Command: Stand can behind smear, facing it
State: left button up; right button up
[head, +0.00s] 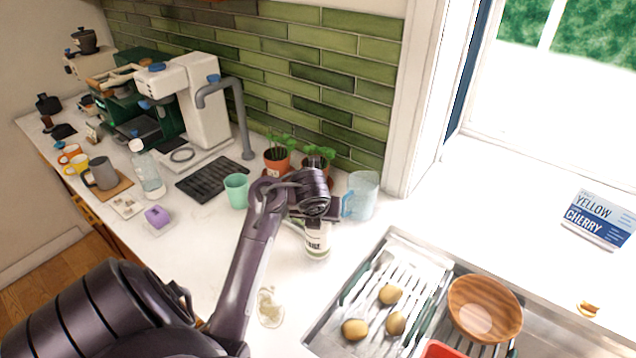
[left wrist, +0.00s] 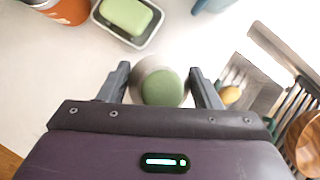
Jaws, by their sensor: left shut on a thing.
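The can (head: 317,242) has a pale label with dark lettering and looks upright near the draining board. Its round top with a green centre (left wrist: 162,88) shows in the left wrist view. My left gripper (head: 318,216) is shut on it, with one finger on each side (left wrist: 160,84). The wrist hides the can's upper part in the head view, and I cannot tell if its base touches the counter. The smear (head: 270,307) is a beige patch on the white counter, nearer to me and left of the can. My right gripper is not in view.
A steel draining board (head: 352,299) with several potatoes and a wooden bowl (head: 486,309) lies right. A clear blue jug (head: 361,195) stands close behind the can. Potted plants (head: 278,160) and a green cup (head: 236,187) stand further back. Counter around the smear is clear.

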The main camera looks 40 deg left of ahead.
pick_arm(q)
jog(key=shift+f, duration=0.85)
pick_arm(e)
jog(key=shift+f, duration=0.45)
pick_arm(q)
jog(key=o, duration=1.1)
jog(key=shift+f, duration=0.2)
jog(key=shift+c, duration=0.2)
jog(key=o, duration=0.5)
jog(key=shift+c, duration=0.2)
